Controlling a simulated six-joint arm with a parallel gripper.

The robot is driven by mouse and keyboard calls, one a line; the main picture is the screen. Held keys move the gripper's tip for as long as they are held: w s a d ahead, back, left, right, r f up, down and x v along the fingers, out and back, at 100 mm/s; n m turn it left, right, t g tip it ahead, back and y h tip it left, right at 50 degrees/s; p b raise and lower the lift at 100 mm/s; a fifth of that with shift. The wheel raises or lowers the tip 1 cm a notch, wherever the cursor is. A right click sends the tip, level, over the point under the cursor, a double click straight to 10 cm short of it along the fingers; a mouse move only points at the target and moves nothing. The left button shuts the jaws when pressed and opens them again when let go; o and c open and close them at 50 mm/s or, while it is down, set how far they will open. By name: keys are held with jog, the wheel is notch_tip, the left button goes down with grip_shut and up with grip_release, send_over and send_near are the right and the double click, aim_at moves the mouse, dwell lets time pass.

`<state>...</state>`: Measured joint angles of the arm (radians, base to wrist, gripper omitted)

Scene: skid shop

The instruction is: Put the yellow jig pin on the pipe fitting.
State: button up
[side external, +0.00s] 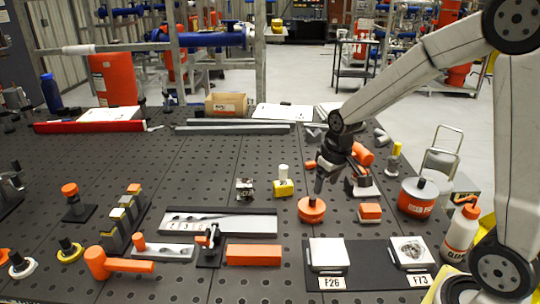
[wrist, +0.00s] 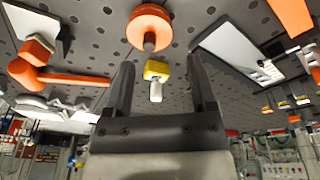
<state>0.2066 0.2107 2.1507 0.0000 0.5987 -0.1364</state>
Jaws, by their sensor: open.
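A yellow jig pin (side external: 283,187), a yellow block with a white cylinder, stands on the perforated table. In the wrist view the yellow block (wrist: 157,69) shows between my fingers, apparently beyond them and not held. My gripper (side external: 319,190) points down over an orange disc (side external: 312,209), right of the jig pin. In the wrist view my gripper (wrist: 158,72) has its fingers apart, with the disc and its grey stem (wrist: 149,29) past the tips. A shiny metal piece (side external: 245,188), possibly the pipe fitting, stands left of the jig pin; I cannot tell for certain.
An orange block (side external: 370,212) lies right of the disc. A dark mat (side external: 366,282) with two white plates is in front. A metal plate (side external: 220,221) and an orange hammer-shaped piece (side external: 115,264) lie left. A red can (side external: 418,197) and a bottle (side external: 462,230) stand right.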

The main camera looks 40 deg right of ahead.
jog(key=s+a+f, duration=0.3)
jog(key=s+a, duration=0.5)
jog(key=s, duration=0.2)
jog(key=shift+f+n+t, duration=0.15)
jog(key=shift+n+t, duration=0.15)
jog(key=shift+n, duration=0.1)
